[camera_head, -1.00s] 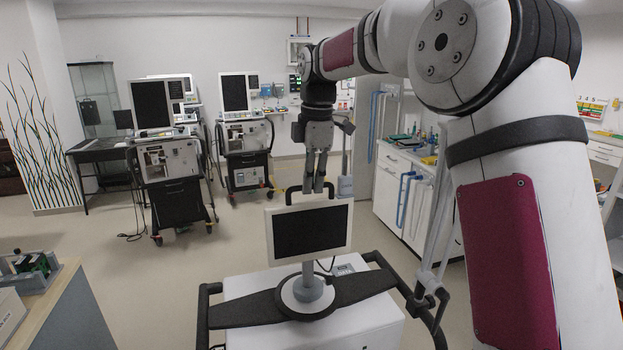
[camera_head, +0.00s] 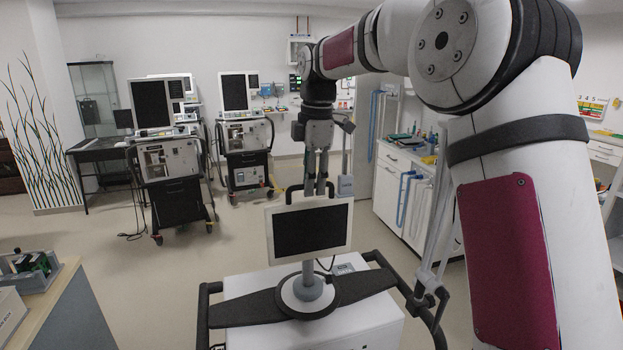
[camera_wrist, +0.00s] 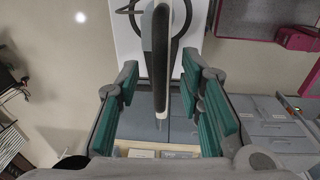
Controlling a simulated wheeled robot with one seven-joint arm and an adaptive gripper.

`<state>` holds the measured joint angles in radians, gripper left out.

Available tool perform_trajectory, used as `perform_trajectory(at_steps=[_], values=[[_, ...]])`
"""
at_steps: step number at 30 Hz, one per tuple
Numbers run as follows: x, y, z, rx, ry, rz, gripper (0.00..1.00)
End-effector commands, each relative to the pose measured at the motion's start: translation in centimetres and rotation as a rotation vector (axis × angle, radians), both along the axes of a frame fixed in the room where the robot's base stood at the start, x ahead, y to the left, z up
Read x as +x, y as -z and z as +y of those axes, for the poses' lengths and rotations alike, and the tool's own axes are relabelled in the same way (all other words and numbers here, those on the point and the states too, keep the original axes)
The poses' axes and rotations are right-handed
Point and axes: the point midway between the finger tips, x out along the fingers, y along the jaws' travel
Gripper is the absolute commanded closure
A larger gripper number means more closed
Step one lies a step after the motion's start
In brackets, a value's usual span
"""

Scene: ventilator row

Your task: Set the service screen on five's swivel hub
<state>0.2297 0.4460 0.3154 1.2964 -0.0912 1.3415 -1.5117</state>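The service screen (camera_head: 311,230) is a dark panel in a white frame with a black handle (camera_head: 290,192) on top. It stands upright, facing the head camera, with its grey stem down at the round swivel hub (camera_head: 290,291) on the near ventilator (camera_head: 365,325). Whether the stem is fully seated cannot be told. My gripper (camera_head: 316,190) is at the handle, pointing down. In the wrist view, the screen (camera_wrist: 161,65) shows edge-on between the teal-padded fingers of my gripper (camera_wrist: 160,108). The fingers are spread, with gaps on both sides.
Two more ventilators (camera_head: 170,165) (camera_head: 246,140) stand at the back left. A counter (camera_head: 75,300) with a tray is at the lower left. A white cabinet (camera_head: 395,195) with items on top is at the right. The floor between is clear.

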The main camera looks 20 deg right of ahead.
Motion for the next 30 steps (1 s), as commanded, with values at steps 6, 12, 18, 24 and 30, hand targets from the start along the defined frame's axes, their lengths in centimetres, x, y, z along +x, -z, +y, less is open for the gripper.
perform_trajectory(at_steps=[6,12,18,24,30], values=[[-0.1,-0.8,-0.1,0.000,0.000,0.003,0.66],[-0.3,-4.5,-0.2,0.000,0.000,-0.002,0.66],[-0.5,-8.6,-0.4,0.000,-0.001,-0.003,0.66],[-0.8,-11.1,-0.5,0.000,-0.001,-0.002,0.66],[-0.9,-11.9,-0.6,0.000,0.000,-0.001,0.66]])
